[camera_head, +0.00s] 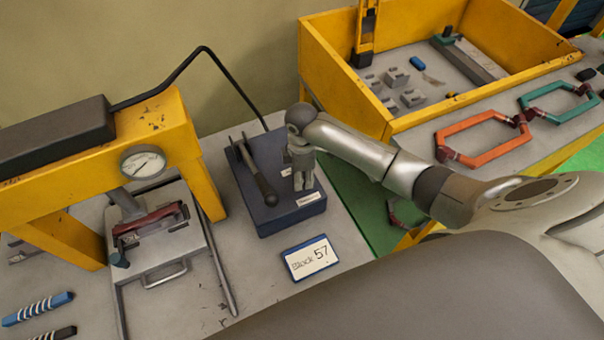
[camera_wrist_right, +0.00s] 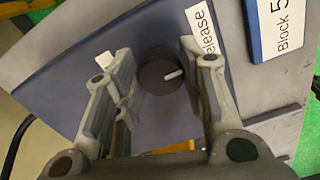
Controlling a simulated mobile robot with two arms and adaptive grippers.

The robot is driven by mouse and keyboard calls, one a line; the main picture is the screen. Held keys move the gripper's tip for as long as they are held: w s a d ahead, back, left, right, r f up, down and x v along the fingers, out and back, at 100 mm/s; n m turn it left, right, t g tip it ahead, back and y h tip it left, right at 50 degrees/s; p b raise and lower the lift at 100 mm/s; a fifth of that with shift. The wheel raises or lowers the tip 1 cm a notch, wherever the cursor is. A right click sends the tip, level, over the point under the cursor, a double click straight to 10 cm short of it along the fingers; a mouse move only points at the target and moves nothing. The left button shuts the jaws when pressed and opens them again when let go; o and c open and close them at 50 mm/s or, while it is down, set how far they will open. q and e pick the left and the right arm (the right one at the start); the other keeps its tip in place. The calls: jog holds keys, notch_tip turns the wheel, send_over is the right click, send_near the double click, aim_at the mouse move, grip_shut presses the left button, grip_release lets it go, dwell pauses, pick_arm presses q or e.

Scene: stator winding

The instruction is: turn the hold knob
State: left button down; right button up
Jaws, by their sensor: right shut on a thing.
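The blue control box (camera_head: 248,205) stands on the grey bench, with a black-handled lever (camera_head: 264,188) on its top. My right gripper (camera_head: 303,182) points down at the right part of the box. In the right wrist view, a dark round knob (camera_wrist_right: 157,72) with a white pointer mark sits between its fingers, and the gripper is shut on it. A white label (camera_wrist_right: 201,38) reading "elease", partly covered, lies beside the knob. In the head view the gripper hides the knob. My left gripper is not in view.
A yellow press frame (camera_head: 190,150) with a gauge (camera_head: 143,162) stands left of the box. A black hose (camera_head: 185,72) arches behind. A "Block 57" card (camera_head: 310,257) lies in front. A yellow-walled tray (camera_head: 325,75) and orange (camera_head: 484,140) and teal frames are to the right.

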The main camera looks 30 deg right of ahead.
dwell(0.4)
jog(key=o, duration=1)
jog(key=shift+a, duration=0.1)
notch_tip(320, 180, up, 12)
dwell(0.3)
